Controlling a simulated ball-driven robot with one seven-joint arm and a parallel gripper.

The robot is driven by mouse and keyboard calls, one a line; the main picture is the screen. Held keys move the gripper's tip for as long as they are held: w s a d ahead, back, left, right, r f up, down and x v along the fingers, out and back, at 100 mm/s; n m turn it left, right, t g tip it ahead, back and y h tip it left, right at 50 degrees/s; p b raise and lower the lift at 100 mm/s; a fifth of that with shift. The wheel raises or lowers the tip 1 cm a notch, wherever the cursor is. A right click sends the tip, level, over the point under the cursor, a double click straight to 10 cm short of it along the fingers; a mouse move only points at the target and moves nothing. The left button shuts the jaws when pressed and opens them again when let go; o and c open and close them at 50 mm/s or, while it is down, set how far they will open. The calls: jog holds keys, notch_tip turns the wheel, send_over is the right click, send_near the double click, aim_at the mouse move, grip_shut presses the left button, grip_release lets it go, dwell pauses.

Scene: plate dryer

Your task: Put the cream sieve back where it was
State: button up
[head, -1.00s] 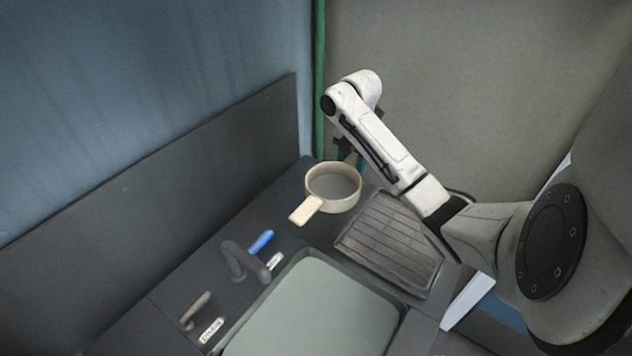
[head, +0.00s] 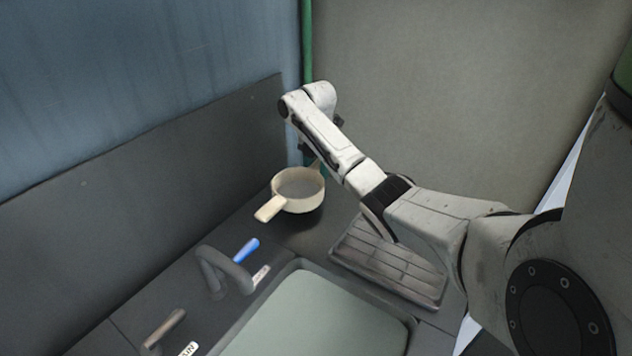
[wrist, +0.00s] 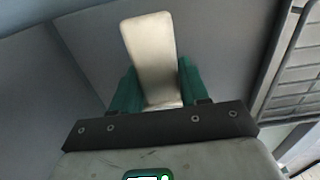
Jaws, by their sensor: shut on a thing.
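The cream sieve (head: 299,203) is over the dark counter at the back corner, left of the drainboard, with its handle (head: 269,209) pointing to the lower left. My gripper (head: 312,165) reaches it from the far side in the head view, where its fingers are mostly hidden behind the arm. In the wrist view, the green fingers of my gripper (wrist: 154,92) are shut on a cream part of the sieve (wrist: 152,50). The round bowl is not visible there. I cannot tell whether the sieve touches the counter or is a little above it.
A ribbed dark drainboard (head: 385,262) lies right of the sieve. A sink basin (head: 315,318) is in front, with a grey faucet (head: 222,272) and a blue lever (head: 246,250) at its left. A dark backsplash (head: 150,205) and a green pipe (head: 307,45) stand behind.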

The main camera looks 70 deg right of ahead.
jog(key=shift+w+d+f, duration=0.1)
jog(key=shift+w+f, duration=0.05)
jog(key=shift+f, duration=1.65)
jog(key=o, duration=1.3)
jog(key=shift+f, duration=0.1)
jog(key=shift+c, duration=0.2)
notch_tip(320, 180, up, 11)
jog(key=shift+d+f+p, duration=0.1)
jog(key=shift+f+p, duration=0.05)
jog(key=shift+p, duration=0.3)
jog(key=shift+r+p, duration=0.65)
jog(key=shift+r, duration=0.15)
